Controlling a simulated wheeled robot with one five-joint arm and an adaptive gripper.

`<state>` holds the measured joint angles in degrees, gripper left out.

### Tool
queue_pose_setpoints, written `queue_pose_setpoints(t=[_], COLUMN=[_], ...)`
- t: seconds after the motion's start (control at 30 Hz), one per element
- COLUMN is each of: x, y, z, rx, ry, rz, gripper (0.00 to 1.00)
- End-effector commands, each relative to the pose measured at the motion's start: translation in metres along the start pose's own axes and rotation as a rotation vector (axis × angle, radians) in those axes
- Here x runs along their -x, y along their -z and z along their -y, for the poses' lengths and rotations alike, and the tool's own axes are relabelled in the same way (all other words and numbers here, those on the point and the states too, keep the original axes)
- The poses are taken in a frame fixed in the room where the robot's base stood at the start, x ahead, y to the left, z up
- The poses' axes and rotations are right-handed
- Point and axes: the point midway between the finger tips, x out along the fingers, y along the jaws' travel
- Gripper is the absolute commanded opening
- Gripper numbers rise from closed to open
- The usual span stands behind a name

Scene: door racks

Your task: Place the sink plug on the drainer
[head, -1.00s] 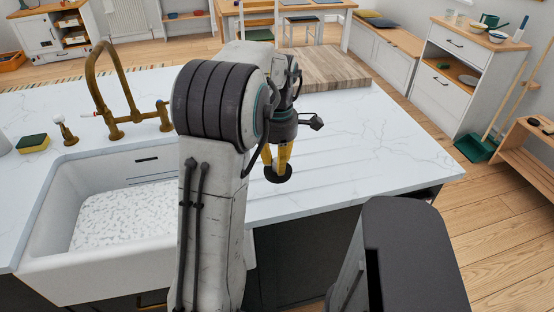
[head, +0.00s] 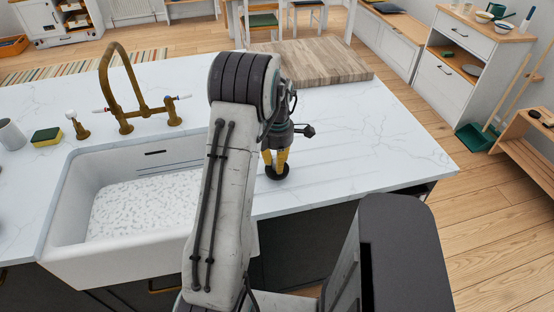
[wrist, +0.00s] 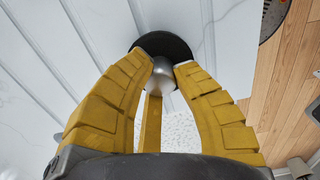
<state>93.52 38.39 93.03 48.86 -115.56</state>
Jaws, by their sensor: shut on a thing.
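The sink plug (head: 277,173) is a black disc with a silver knob; it also shows in the wrist view (wrist: 178,43). In the head view my gripper (head: 276,162) points down over the worktop right of the sink. The drainer (head: 325,172) is the grooved white worktop there, and its grooves run behind the plug in the wrist view (wrist: 88,35). I cannot tell whether the disc touches the drainer.
The white sink (head: 60,235) is on the left, partly behind my arm. A brass tap (head: 125,110) and a yellow-green sponge (head: 46,137) stand behind it. A wooden board (head: 310,62) lies at the worktop's back. The worktop right of the plug is clear.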

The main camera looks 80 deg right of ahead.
Motion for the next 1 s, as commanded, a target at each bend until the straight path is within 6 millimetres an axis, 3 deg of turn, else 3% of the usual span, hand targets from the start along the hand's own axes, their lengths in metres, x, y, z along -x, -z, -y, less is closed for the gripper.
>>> queue_pose_setpoints(t=[0.13, 0.6, 0.63, 0.83, 1.0], x=[-0.01, -0.016, -0.015, -0.014, -0.014], y=[0.0, 0.0, 0.0, 0.0, 0.0], z=[0.0, 0.0, 0.0, 0.0, 0.0], rx=[0.0, 0.0, 0.0, 0.0, 0.0], ry=[0.001, -0.001, -0.001, 0.0, 0.0], rz=[0.0, 0.0, 0.0, 0.0, 0.0], gripper=[0.0, 0.0, 0.28, 0.45, 0.45])
